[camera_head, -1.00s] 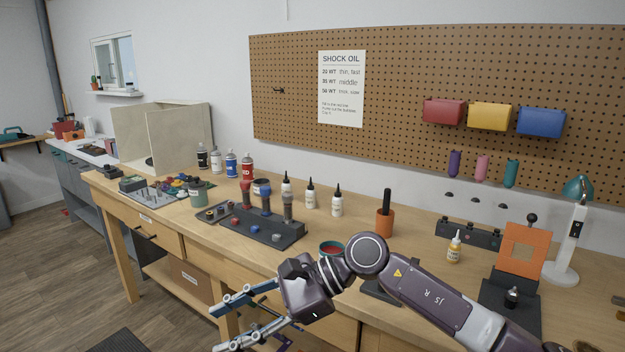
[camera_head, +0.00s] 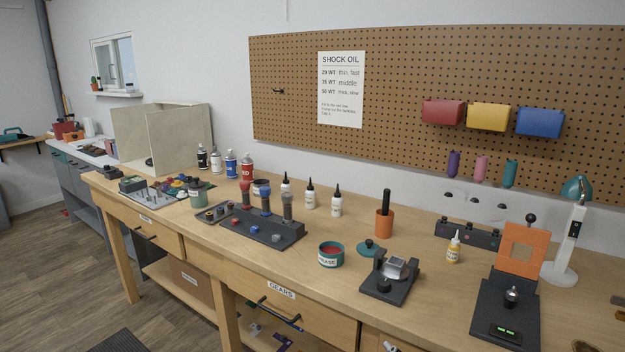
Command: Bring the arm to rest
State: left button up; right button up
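Neither of my grippers nor any part of my arms shows in the head view now. The wooden workbench (camera_head: 350,246) lies in full view. On it stand a black block holding several shock bodies (camera_head: 262,229), an open grease tub (camera_head: 330,254), a teal lid (camera_head: 370,247) and a black stand with a silver part (camera_head: 391,275). A drawer labelled GEARS (camera_head: 290,309) is in the bench front; whether it is fully shut I cannot tell.
White dropper bottles (camera_head: 310,197) and an orange cup with a black handle (camera_head: 384,222) stand behind. An orange-framed device (camera_head: 512,285) and a lamp (camera_head: 571,232) stand at the right. A yellow-labelled bottle (camera_head: 454,247) is nearby. The pegboard (camera_head: 400,70) is behind.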

jog(key=s+d+f+m+g, duration=0.2)
jog(key=s+f+m+g, duration=0.15)
jog(key=s+f, duration=0.4)
jog(key=s+d+f+m+g+h, duration=0.1)
jog(key=s+d+f+m+g, duration=0.2)
jog(key=s, duration=0.8)
jog(key=s+d+f+m+g, duration=0.2)
jog(key=s+f+g, duration=0.2)
jog(key=s+f, duration=0.4)
jog(key=s+f+g, duration=0.2)
jog(key=s+f, duration=0.1)
jog(key=f, duration=2.2)
jog(key=s+d+f+n, duration=0.1)
jog(key=s+d+f, duration=0.2)
jog(key=s+f, duration=1.2)
jog(key=shift+s+g, duration=0.35)
jog(key=shift+s, duration=0.55)
